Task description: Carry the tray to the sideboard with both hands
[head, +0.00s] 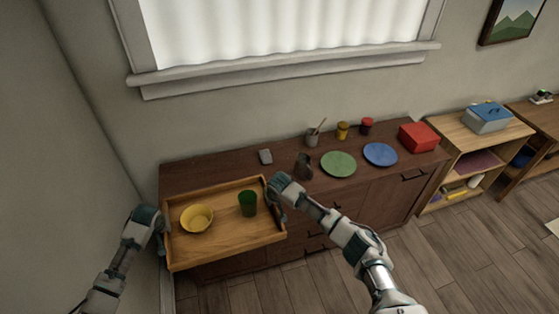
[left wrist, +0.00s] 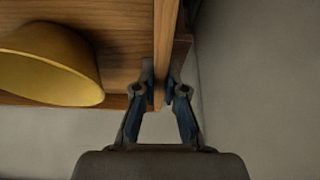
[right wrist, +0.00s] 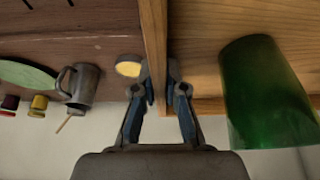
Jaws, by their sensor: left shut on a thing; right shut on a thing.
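The wooden tray (head: 222,243) is at the left end of the dark brown sideboard (head: 345,200), its near part reaching out past the front edge. I cannot tell whether its far part touches the top. A yellow bowl (head: 197,218) and a green cup (head: 248,203) stand upright in it. My left gripper (head: 160,226) is shut on the tray's left wall, seen between the fingers in the left wrist view (left wrist: 165,85). My right gripper (head: 276,192) is shut on its right wall, also clear in the right wrist view (right wrist: 159,88).
A wall is close on the left. A wooden shelf (head: 470,155) stands at right.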

